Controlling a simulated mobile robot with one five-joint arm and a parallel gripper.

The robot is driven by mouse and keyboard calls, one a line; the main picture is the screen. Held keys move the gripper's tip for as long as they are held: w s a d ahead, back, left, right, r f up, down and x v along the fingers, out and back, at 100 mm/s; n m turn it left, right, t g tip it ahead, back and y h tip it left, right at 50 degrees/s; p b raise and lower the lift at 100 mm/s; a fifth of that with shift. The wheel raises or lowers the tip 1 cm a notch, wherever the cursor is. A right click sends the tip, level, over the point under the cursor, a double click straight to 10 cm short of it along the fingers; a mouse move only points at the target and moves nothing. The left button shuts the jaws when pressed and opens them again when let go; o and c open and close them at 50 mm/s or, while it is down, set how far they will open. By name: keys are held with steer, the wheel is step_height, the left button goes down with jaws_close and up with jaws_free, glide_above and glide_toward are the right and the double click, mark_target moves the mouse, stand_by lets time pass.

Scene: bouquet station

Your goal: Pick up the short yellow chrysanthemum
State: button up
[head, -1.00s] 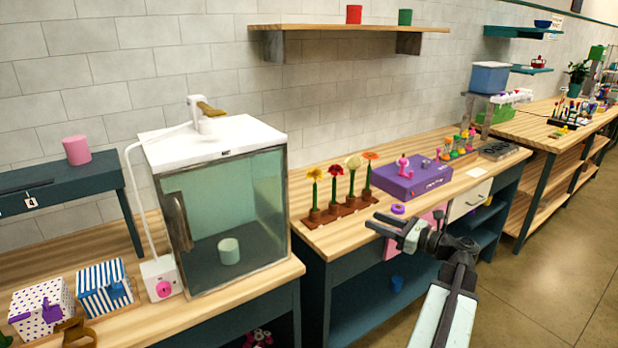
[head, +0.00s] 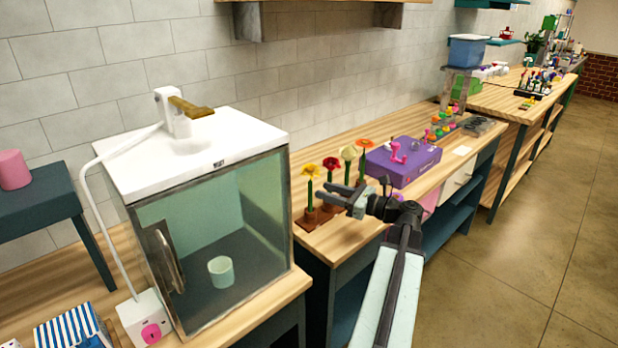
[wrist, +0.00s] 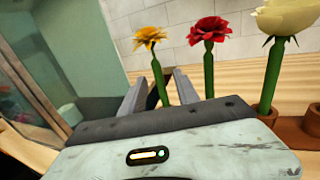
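The yellow flower (head: 309,169) stands upright in a brown pot at the near left end of a flower row. In the wrist view its yellow bloom (wrist: 150,35) tops a green stem, and its lower stem is hidden behind my gripper. My gripper (head: 322,195) is open and empty, in front of the row on the near side. In the wrist view the two grey fingers of my gripper (wrist: 158,92) are apart, with the yellow flower's stem showing between them. I cannot tell how far beyond the fingertips the stem is.
A red flower (wrist: 208,30) and a cream flower (wrist: 285,18) stand close to the right, with an orange one (head: 364,143) beyond. A glass-sided cabinet (head: 215,230) stands just left of the row. A purple box (head: 405,162) lies behind to the right.

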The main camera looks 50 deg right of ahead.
mark_target(309, 187)
steer(key=x, duration=0.6)
steer(key=shift+a, duration=0.2)
jaws_close()
